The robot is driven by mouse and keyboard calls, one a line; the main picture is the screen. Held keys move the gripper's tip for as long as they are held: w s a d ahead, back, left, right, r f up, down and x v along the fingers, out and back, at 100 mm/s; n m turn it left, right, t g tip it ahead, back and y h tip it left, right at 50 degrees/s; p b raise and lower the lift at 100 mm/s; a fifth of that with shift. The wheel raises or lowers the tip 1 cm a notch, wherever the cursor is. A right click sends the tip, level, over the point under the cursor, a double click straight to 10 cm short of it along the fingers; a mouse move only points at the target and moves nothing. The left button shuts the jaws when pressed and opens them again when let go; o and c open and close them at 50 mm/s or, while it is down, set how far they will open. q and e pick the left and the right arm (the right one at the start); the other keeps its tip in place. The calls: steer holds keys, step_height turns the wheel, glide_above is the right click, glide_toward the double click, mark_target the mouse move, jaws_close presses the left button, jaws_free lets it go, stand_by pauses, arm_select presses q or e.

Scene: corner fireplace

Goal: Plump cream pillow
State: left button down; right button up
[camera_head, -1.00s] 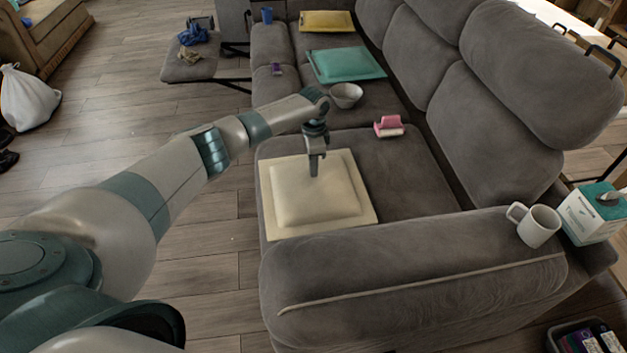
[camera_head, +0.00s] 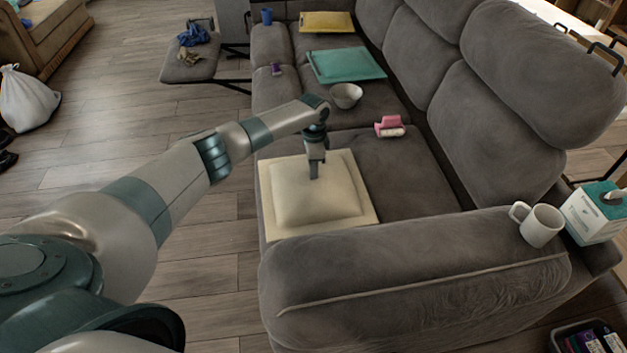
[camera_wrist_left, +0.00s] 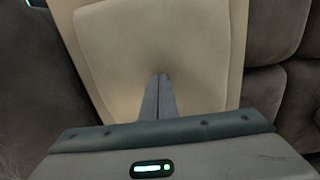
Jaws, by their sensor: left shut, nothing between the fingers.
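The cream pillow (camera_head: 290,205) lies flat on the near seat of the grey sofa, with a raised middle and a flat border. My left gripper (camera_head: 314,176) points straight down over the pillow's raised part, toward its far right side. Its fingers are shut with nothing between them, and the tips appear to touch the pillow top. In the left wrist view the shut fingers (camera_wrist_left: 161,80) stand against the cream pillow (camera_wrist_left: 150,40), which fills the middle of the picture. My right gripper is not in view.
A pink-and-white object (camera_head: 389,126) and a grey bowl (camera_head: 346,95) rest on the sofa beyond the pillow. A white mug (camera_head: 541,226) and a tissue box (camera_head: 594,212) stand at the right by the armrest.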

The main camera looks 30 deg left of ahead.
arm_select(q)
steer(key=shift+w, duration=0.1)
steer(key=shift+w+a+r+b, duration=0.6)
steer(key=shift+w+a+b, duration=0.1)
steer(key=shift+w+b, duration=0.1)
steer(key=shift+w+a+r+b, duration=0.25)
steer(key=shift+a+r+b, duration=0.1)
steer(key=shift+a+r, duration=0.1)
steer(key=shift+w, duration=0.1)
steer(key=shift+w+d+f, duration=0.1)
steer(key=shift+w, duration=0.2)
steer(key=shift+s+r, duration=0.15)
steer(key=shift+r, duration=0.05)
steer(key=shift+f, duration=0.15)
